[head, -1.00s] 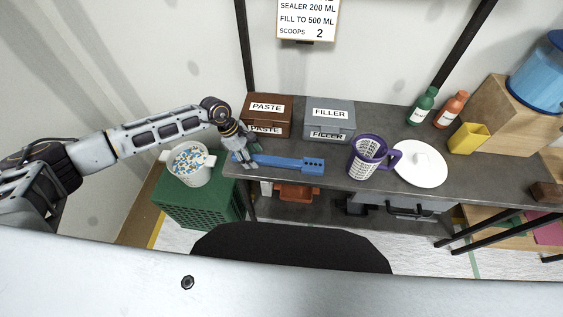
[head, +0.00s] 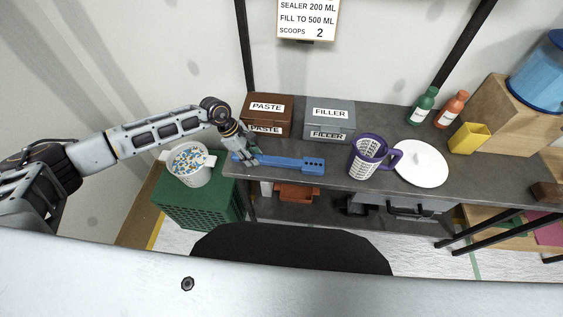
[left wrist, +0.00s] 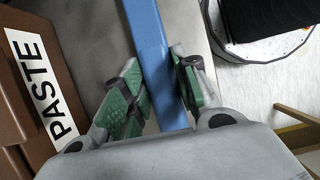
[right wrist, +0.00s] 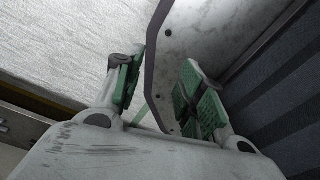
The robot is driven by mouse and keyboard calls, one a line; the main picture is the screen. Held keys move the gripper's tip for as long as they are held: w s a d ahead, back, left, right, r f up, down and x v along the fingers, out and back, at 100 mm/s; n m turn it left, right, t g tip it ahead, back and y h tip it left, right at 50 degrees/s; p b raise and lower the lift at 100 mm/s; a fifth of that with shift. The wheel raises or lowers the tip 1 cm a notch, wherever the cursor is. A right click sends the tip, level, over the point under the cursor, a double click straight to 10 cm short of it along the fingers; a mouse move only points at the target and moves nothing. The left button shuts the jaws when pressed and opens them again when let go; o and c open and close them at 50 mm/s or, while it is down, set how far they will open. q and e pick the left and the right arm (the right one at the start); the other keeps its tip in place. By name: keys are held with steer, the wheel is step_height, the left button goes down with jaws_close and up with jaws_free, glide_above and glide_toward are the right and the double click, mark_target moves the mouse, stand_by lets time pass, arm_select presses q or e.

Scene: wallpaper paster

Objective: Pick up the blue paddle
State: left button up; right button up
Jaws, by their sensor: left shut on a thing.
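The blue paddle (head: 310,165) lies along the front part of the grey workbench, its end with holes to the right. My left gripper (head: 249,157) is at the paddle's left part, in front of the brown PASTE box. In the left wrist view the green-padded fingers (left wrist: 162,88) stand on both sides of the blue paddle (left wrist: 150,45), shut on it. I cannot tell whether the paddle is lifted off the bench. My right gripper (right wrist: 160,88) shows only in the right wrist view, its fingers apart with nothing between them.
The brown PASTE box (head: 268,106) and grey FILLER box (head: 330,115) stand behind the paddle. A purple-handled cup (head: 366,158) and white lidded plate (head: 420,172) are to its right. A white bucket (head: 190,175) on a green crate (head: 195,204) stands left of the bench.

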arm_select(q)
steer(key=shift+f, duration=0.15)
steer(key=shift+c, duration=1)
arm_select(e)
steer(key=shift+d, duration=0.3)
steer(key=shift+d, duration=0.15)
steer(key=shift+r, duration=0.2)
arm_select(q)
steer(key=shift+r+p, duration=0.2)
steer(key=shift+p, duration=0.15)
step_height(320, 180, up, 9)
steer(key=shift+w+f+b, duration=0.1)
steer(key=shift+f+b, duration=0.05)
steer(key=shift+b, duration=0.5)
steer(key=shift+r, duration=0.75)
arm_select(e)
steer(key=shift+w+d+f, duration=0.2)
steer(key=shift+d+f, duration=0.1)
steer(key=shift+d, duration=0.15)
steer(key=shift+w+d+f, duration=0.15)
steer(key=shift+d+f, duration=0.1)
steer(key=shift+d, duration=0.15)
steer(key=shift+a, duration=0.2)
